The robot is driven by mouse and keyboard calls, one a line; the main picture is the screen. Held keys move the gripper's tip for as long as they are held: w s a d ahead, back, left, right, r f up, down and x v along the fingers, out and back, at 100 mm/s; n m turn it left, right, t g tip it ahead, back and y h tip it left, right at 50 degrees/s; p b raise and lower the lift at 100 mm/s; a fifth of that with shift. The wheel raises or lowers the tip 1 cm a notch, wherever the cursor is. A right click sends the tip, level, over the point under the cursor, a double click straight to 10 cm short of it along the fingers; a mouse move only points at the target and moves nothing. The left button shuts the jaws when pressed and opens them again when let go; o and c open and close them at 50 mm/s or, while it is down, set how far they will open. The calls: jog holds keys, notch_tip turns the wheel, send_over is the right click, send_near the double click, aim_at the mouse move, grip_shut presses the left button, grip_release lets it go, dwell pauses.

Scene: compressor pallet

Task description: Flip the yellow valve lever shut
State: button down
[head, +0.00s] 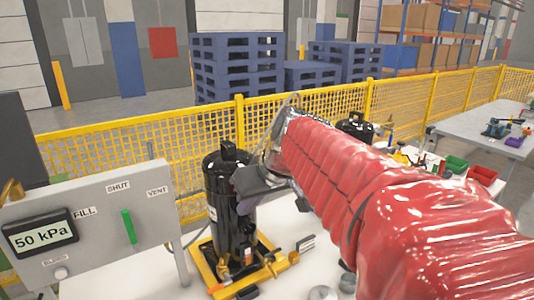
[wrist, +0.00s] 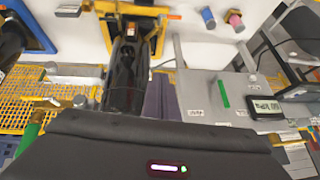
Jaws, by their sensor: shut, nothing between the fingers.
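A small yellow-orange fitting (head: 293,257) sits at the right side of the yellow pallet frame, beside a small grey tag; I cannot tell for sure that it is the valve lever. It also shows at the top of the wrist view (wrist: 174,16). The black compressor cylinder (head: 229,205) stands upright on the pallet frame (head: 265,268). My gripper (head: 247,198) is shut and empty, in front of the upper right of the cylinder; I cannot tell if they touch. Its dark body (wrist: 160,150) fills the bottom of the wrist view, and the fingertips are hidden there.
A yellow mesh fence (head: 180,150) runs behind. Small parts lie on the white table (head: 205,287).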

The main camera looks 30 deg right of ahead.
jog(key=w+d+r+t, duration=0.1)
jog(key=w+d+r, duration=0.1)
jog(key=d, duration=0.9)
jog(key=w+d+r+t, duration=0.2)
jog(key=w+d, duration=0.2)
jog(key=d, duration=0.8)
jog(key=w+d+r+t+h, duration=0.1)
jog(key=w+d+r, duration=0.1)
jog(key=d, duration=0.9)
jog(key=shift+w+d+r+t, duration=0.15)
jog(key=shift+w+d+t, duration=0.2)
jog(key=shift+w, duration=0.3)
jog(key=s+f+x, duration=0.1)
jog(key=f+x, duration=0.1)
jog(key=x, duration=1)
jog(key=shift+f, duration=0.45)
